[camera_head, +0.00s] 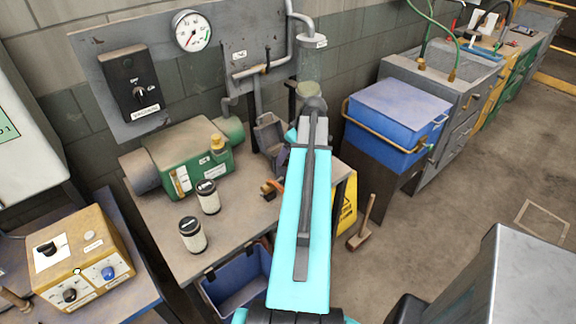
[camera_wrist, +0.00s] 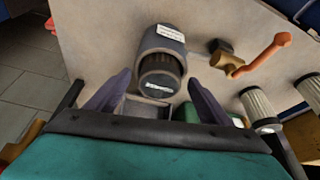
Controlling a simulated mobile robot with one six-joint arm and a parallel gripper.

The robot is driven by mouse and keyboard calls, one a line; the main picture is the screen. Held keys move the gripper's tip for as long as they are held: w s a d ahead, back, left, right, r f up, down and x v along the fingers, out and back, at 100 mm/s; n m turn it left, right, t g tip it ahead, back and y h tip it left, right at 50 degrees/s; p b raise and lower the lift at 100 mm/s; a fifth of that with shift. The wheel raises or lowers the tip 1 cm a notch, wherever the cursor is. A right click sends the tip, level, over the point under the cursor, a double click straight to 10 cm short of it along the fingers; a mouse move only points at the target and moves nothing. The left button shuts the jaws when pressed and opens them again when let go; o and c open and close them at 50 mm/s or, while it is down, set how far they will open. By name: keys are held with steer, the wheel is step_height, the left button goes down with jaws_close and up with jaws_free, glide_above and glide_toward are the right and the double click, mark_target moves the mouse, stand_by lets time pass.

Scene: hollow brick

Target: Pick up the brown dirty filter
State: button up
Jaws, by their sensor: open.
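The brown dirty filter (camera_wrist: 161,67) shows in the wrist view as a ribbed brown band with a dark, labelled end cap. It sits in a round grey housing (camera_wrist: 160,40) and its end faces my gripper. My gripper (camera_wrist: 158,79) is open, with one dark finger on each side of the filter's end in the picture. I cannot tell whether the fingers touch it. In the head view my gripper (camera_head: 270,136) is partly covered by my arm, and I cannot make out the brown filter there.
Two pale filters with black caps, a nearer one (camera_head: 192,235) and a farther one (camera_head: 207,197), stand on the workbench (camera_head: 150,215). A green pump (camera_head: 190,155) is behind them. A valve with an orange handle (camera_wrist: 262,55) is beside the housing. A blue bin (camera_head: 235,282) is below the bench.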

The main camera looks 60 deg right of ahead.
steer(key=c, duration=1.8)
steer(key=shift+r, duration=0.1)
step_height(320, 180, up, 18)
steer(key=b, duration=0.5)
